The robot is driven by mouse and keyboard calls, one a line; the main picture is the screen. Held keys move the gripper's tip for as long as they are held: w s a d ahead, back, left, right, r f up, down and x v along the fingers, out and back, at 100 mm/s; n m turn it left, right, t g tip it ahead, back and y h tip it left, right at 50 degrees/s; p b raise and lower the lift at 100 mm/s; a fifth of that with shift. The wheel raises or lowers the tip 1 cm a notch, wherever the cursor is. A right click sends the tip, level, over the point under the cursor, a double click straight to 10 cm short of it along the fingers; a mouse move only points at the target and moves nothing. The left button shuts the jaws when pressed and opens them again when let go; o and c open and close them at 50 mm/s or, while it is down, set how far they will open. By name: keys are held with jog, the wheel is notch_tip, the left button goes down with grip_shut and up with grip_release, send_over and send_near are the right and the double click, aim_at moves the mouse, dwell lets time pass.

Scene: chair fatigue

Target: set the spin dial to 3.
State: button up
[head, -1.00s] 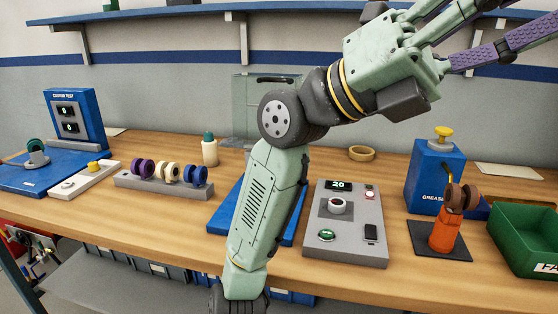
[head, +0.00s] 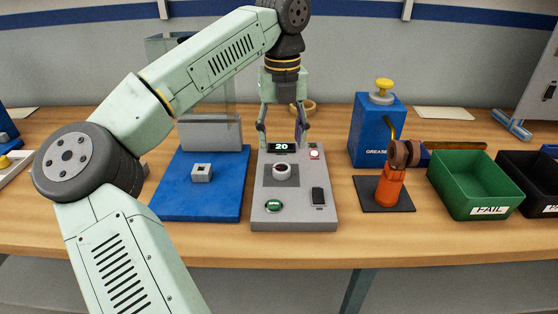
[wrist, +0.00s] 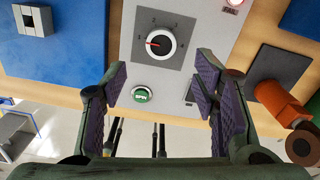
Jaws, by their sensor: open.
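The spin dial (head: 281,172) is a round knob with a white rim and dark cap on the grey control box (head: 260,215). The box's display (head: 281,147) reads 20.
A green SPIN button (wrist: 142,93), a small red light (head: 314,154) and a black switch (head: 318,196) share the box. A blue base (head: 195,212) with a clear shield stands left. An orange stand (head: 388,187), blue grease can (head: 368,140) and green FAIL bin (head: 470,200) stand right.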

aim_at(282, 168)
notch_tip(282, 168, down, 8)
jog(key=shift+f+p, duration=0.1)
jog(key=shift+p, duration=0.75)
jog(key=c, duration=1.2)
